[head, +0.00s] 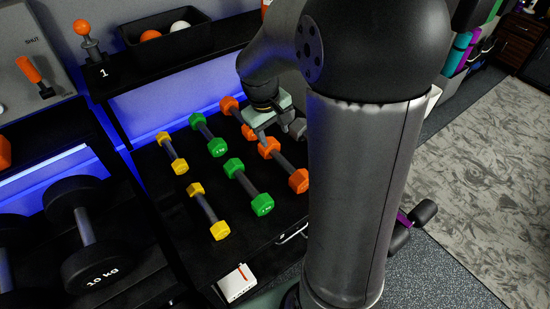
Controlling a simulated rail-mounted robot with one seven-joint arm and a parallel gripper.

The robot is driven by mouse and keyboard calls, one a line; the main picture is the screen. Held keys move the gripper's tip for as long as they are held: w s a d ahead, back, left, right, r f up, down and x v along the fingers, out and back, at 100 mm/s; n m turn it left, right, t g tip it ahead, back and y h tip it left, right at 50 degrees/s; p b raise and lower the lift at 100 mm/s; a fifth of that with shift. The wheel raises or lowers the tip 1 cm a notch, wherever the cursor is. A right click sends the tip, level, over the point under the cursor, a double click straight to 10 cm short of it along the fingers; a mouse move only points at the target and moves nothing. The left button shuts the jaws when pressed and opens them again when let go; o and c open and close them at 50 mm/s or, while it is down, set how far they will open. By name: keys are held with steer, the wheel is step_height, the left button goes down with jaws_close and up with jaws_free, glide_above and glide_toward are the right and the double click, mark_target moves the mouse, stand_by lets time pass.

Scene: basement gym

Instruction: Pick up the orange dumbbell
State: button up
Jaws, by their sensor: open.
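Two orange dumbbells lie on the black shelf (175,215), on the right of the rows. The nearer orange dumbbell (284,164) shows both hexagonal heads and its grey handle. The farther orange dumbbell (230,105) is partly hidden by my gripper. My gripper (279,133) is open, over the right part of the shelf, close to both orange dumbbells. One finger shows beside the far head of the nearer one. Whether it touches either dumbbell I cannot tell. My arm hides the area right of them.
Two green dumbbells (248,186) and two yellow dumbbells (207,208) lie left of the orange ones. A large black 10 kg dumbbell (85,228) is at lower left. An upper shelf (160,82) with a black bin (168,45) stands behind. Open floor (470,170) lies right.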

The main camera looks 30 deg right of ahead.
glide_above(284, 161)
steer(key=a, duration=0.2)
step_height(284, 161, down, 9)
steer(key=shift+s+d, duration=0.1)
steer(key=shift+d+f+p, duration=0.15)
steer(key=shift+d+f, duration=0.1)
steer(key=shift+f, duration=0.6)
steer(key=shift+d+f+p, duration=0.2)
steer(key=shift+d+f, duration=0.1)
steer(key=shift+f, duration=0.6)
steer(key=shift+d+f+p, duration=0.15)
steer(key=shift+d+f, duration=0.1)
steer(key=shift+f, duration=0.6)
steer(key=shift+c, duration=0.2)
jaws_close()
steer(key=shift+r, duration=0.15)
